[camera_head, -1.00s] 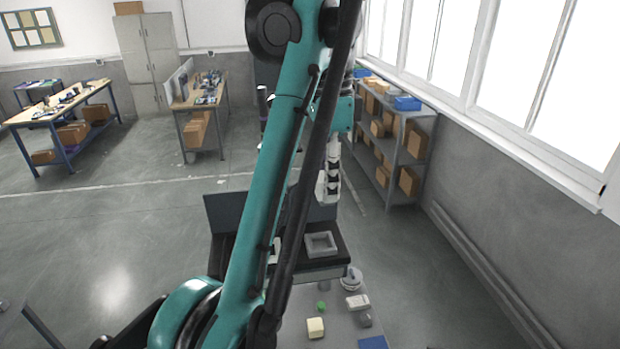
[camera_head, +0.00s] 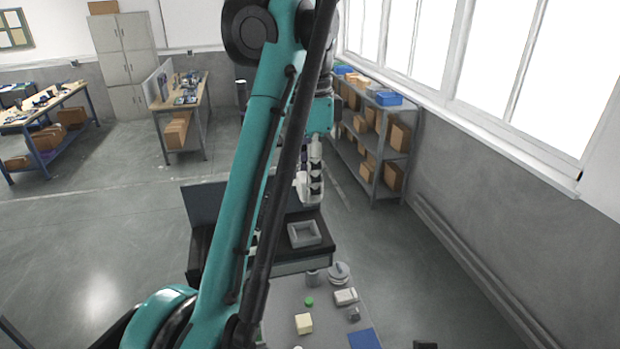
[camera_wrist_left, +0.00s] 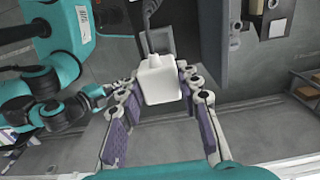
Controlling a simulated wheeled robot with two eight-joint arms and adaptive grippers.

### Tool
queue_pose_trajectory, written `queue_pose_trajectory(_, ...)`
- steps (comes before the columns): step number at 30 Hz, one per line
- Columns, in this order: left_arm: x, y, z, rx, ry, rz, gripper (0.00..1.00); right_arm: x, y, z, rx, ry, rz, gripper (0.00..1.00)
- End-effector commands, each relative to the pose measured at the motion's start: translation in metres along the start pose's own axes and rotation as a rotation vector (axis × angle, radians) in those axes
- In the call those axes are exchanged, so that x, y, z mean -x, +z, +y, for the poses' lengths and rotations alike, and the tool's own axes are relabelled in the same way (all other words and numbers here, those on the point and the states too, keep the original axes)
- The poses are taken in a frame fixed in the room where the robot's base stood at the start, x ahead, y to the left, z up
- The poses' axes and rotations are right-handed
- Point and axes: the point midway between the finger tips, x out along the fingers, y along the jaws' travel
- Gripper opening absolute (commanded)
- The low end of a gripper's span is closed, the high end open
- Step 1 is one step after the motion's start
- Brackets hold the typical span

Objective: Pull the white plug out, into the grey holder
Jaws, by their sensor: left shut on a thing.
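My left gripper (camera_head: 310,190) hangs above and behind the grey holder (camera_head: 290,236), a square open tray on a dark bench, in the head view. In the left wrist view my left gripper (camera_wrist_left: 160,85) is shut on the white plug (camera_wrist_left: 158,82), a pale block between its two fingers. A grey cable runs up from the plug. A grey square frame behind the cable looks like the holder (camera_wrist_left: 181,42). The plug cannot be told apart from the gripper in the head view. Part of my other arm shows at the left of the wrist view, its jaws unclear.
A grey table nearer me bears a cream block (camera_head: 304,323), a green piece (camera_head: 309,301), a white box (camera_head: 346,296), a blue mat (camera_head: 363,339) and a round pale thing (camera_head: 339,272). A shelf (camera_head: 378,145) stands at the back right. The floor at right is open.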

Motion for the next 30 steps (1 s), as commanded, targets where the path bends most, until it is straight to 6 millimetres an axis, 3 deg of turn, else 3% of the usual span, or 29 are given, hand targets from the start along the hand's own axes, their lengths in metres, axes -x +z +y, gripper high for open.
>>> queue_pose_trajectory(30,-0.033,0.0,0.0,0.0,0.0,0.0,0.08,-0.024,0.017,0.0,0.0,0.0,0.0,0.0)
